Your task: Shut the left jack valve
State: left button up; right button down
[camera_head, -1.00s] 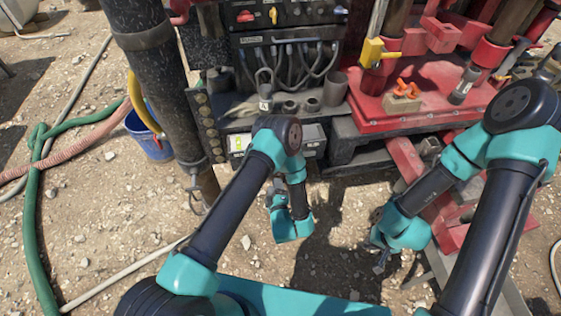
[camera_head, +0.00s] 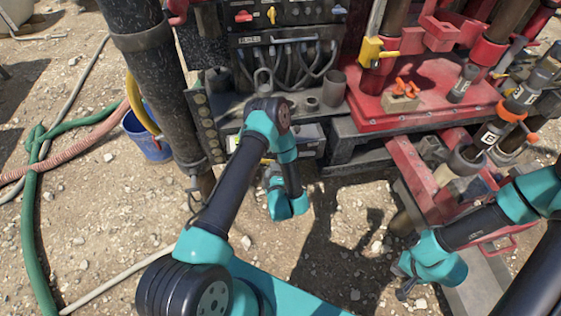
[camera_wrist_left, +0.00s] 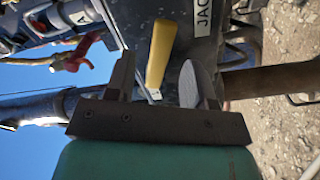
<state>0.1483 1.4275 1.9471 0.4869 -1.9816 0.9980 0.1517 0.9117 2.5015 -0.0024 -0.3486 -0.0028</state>
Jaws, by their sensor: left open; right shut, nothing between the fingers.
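A yellow lever (camera_wrist_left: 161,52) stands out from a dark panel with a white label reading "JAC" (camera_wrist_left: 203,14) in the left wrist view. The rest of the label is cut off. My left gripper (camera_wrist_left: 160,88) is open, and the lever's lower end shows between its two fingers; I cannot tell whether they touch it. In the head view my left gripper (camera_head: 268,177) is low in front of the rig's lower box (camera_head: 308,138), partly hidden by my arm. My right gripper (camera_head: 405,284) is shut and empty over the ground at lower right.
A red and yellow handle (camera_wrist_left: 75,56) shows in the left wrist view. A thick dark post (camera_head: 155,80) and blue bucket (camera_head: 148,138) stand left of the box. A red platform (camera_head: 425,105) is at the right. Bare gravel lies in front of the rig.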

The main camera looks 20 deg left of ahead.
pick_arm(q)
jog(key=shift+x, duration=2.35)
jog(key=shift+s, duration=0.1)
grip_shut()
